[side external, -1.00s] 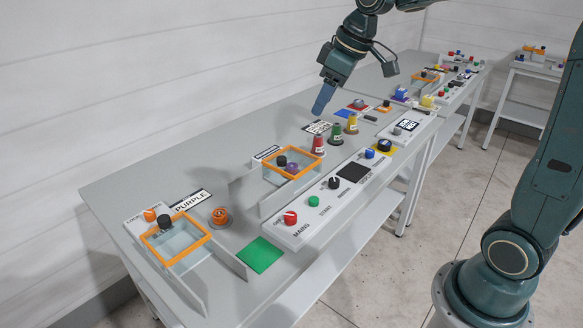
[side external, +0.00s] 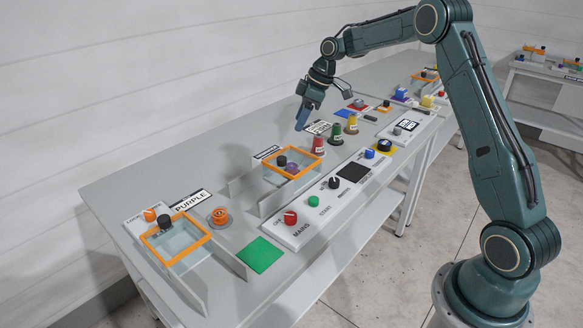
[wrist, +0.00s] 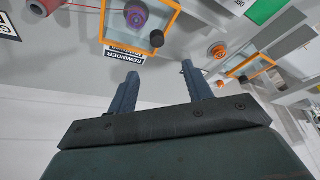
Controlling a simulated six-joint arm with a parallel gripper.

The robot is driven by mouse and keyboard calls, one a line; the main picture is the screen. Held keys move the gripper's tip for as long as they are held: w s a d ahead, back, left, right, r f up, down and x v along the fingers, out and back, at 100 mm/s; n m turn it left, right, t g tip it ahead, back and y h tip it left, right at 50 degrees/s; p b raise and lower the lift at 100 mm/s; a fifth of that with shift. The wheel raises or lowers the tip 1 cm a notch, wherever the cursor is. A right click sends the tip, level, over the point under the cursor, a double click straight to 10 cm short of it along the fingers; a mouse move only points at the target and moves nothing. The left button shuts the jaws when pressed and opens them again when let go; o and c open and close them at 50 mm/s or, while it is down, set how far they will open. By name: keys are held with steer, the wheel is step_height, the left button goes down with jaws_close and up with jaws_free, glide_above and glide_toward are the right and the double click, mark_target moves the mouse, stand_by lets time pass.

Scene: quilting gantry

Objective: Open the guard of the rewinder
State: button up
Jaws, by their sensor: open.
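The rewinder's guard is a clear cover with an orange frame (side external: 315,160) and a dark knob (side external: 281,160). It lies flat, closed over a purple spool (side external: 292,168). The guard's orange frame (wrist: 103,22) also shows at the top of the wrist view, with its knob (wrist: 157,39) and the REWINDER label (wrist: 124,55) beside it. My gripper (side external: 300,128) is above the bench behind the guard, apart from it, pointing down. In the wrist view my gripper (wrist: 158,76) has its two blue fingers spread with nothing between them.
Red (side external: 319,146), green (side external: 336,133) and yellow (side external: 352,124) cones stand right of my gripper. A control panel (side external: 325,208) runs along the front edge. The bench's back left is clear.

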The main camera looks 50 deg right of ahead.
mark_target(283, 158)
steer(key=shift+w+d+f, duration=0.2)
steer(key=shift+d+f, duration=0.1)
steer(key=shift+f, duration=0.1)
steer(key=shift+f, duration=0.1)
steer(key=x, duration=1.3)
steer(key=shift+w+a+f, duration=0.15)
steer(key=shift+f, duration=0.05)
